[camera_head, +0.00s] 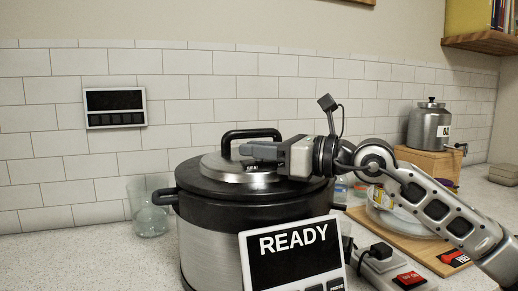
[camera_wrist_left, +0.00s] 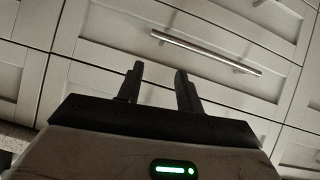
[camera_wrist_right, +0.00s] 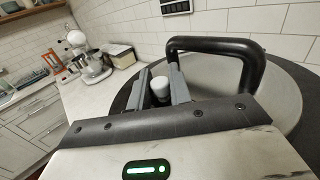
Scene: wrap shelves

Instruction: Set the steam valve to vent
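The large steel-and-black cooker (camera_head: 212,232) stands on the counter with its lid (camera_head: 220,172) on. The steam valve is a small pale knob (camera_wrist_right: 160,87) on a dark base, beside the black lid handle (camera_wrist_right: 215,43). In the head view the valve is hidden by my gripper. My right gripper (camera_head: 248,152) reaches across the lid from the right. In the right wrist view its fingers (camera_wrist_right: 159,82) are close together on both sides of the knob and appear to touch it. My left gripper (camera_wrist_left: 157,82) is open and empty, in front of drawers.
A panel reading READY (camera_head: 292,255) is at the cooker's front. A glass (camera_head: 150,212) stands left of it. A red-switched power strip (camera_head: 395,272), a wooden board (camera_head: 430,255) and a steel canister (camera_head: 428,126) are to the right. Drawers with a bar handle (camera_wrist_left: 205,53) face my left gripper.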

